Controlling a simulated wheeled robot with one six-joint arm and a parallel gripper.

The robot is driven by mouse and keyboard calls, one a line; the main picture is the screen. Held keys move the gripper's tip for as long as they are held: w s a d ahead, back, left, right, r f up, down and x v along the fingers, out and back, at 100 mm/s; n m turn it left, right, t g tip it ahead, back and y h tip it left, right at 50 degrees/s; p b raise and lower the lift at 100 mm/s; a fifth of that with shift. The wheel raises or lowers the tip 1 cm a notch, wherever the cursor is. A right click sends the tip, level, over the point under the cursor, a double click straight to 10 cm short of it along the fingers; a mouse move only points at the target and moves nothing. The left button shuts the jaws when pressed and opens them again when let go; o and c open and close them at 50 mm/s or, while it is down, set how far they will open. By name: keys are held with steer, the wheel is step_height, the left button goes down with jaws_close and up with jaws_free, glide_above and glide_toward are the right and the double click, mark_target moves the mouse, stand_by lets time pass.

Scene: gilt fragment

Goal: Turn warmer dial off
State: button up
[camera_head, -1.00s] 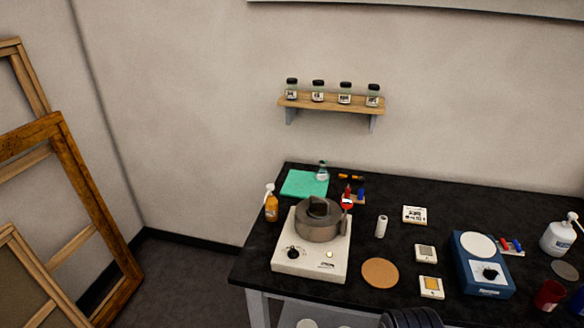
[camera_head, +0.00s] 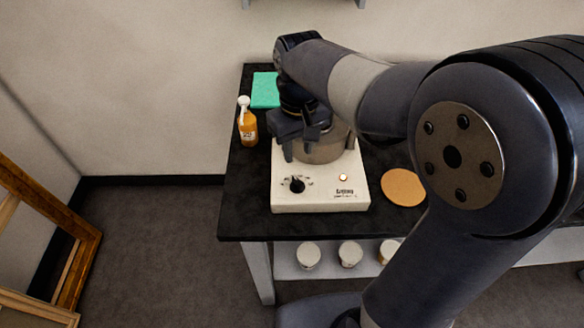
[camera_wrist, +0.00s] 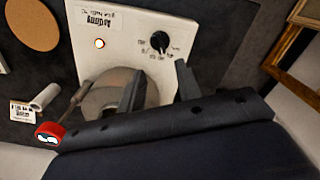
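The white warmer (camera_head: 320,200) stands on the black table with its black dial (camera_head: 297,184) on the front left and a small glowing light (camera_head: 343,177) to the right. A grey pot (camera_head: 325,149) sits on top, partly hidden by my gripper (camera_head: 300,150). In the wrist view, my gripper (camera_wrist: 159,85) has its two fingers apart with nothing between them. The dial (camera_wrist: 159,42) shows just past the fingertips, roughly in line with the gap, not touched. The warmer (camera_wrist: 125,45) and pot (camera_wrist: 110,93) show there too; the near finger overlaps the pot.
An amber bottle (camera_head: 247,125) stands left of the warmer, near a green mat (camera_head: 265,90). A round cork mat (camera_head: 403,187) lies to the right. Jars (camera_head: 350,253) stand on the shelf below. My arm hides the table's right side.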

mark_target(298, 182)
step_height(298, 182, down, 10)
steer(key=shift+s+f, duration=0.1)
steer(key=shift+f, duration=0.1)
steer(key=shift+c, duration=0.5)
jaws_close()
